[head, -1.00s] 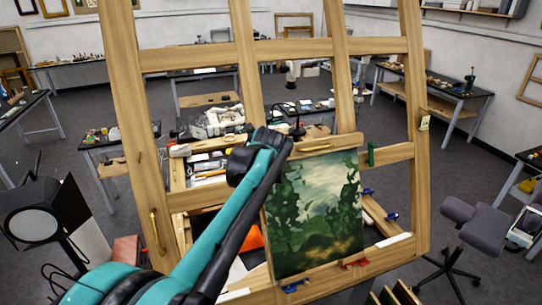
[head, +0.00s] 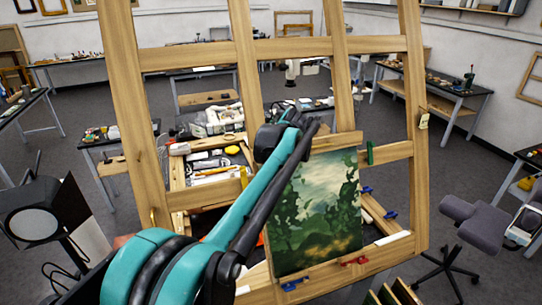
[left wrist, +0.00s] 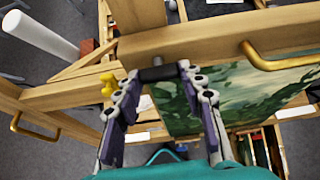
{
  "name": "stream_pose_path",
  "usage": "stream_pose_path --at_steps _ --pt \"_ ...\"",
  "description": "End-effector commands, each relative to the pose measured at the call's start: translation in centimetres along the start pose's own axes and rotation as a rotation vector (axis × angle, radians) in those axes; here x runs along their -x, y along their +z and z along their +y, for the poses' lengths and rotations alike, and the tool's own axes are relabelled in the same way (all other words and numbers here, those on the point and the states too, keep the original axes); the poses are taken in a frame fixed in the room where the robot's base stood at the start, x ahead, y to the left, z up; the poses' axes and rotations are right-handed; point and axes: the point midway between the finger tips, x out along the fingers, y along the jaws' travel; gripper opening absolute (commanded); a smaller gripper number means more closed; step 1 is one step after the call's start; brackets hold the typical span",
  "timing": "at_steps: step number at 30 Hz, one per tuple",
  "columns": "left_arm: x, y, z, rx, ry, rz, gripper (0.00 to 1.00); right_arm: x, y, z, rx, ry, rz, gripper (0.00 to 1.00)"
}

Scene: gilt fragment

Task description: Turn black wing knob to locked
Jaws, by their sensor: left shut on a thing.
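The black wing knob (left wrist: 158,74) sits at the edge of a wooden easel bar in the left wrist view, between my left fingertips. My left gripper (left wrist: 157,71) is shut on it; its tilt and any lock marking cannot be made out. In the head view my left gripper is mostly hidden by my teal and black arm, in front of the easel bar above the painting. The knob is hidden there. My right gripper is in neither view.
The wooden easel (head: 118,100) holds a green landscape painting (head: 318,215) right beside my arm. A yellow wing knob (left wrist: 107,85) is left of my fingers. Green (head: 370,153), blue (head: 295,285) and red (head: 354,262) pieces sit around the painting. A brass handle (left wrist: 285,58) projects at right.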

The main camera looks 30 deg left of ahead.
Motion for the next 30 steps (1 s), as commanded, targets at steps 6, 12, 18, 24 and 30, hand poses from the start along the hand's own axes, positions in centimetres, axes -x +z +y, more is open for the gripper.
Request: stream_pose_path --at_steps 6,12,18,24,30 --pt "-0.02 0.00 -0.02 -0.033 0.015 0.000 0.10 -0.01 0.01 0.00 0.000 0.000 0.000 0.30" --pt "-0.02 -0.01 -0.02 -0.037 0.017 0.000 0.10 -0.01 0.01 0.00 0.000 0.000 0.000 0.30" --pt "-0.01 0.00 -0.02 -0.037 0.016 0.000 0.10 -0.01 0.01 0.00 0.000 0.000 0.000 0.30" --pt "-0.01 -0.01 -0.02 -0.036 0.016 0.000 0.60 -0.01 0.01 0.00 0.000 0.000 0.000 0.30" --pt "0.11 -0.01 -0.03 -0.036 0.016 0.000 0.60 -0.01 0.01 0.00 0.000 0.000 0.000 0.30"
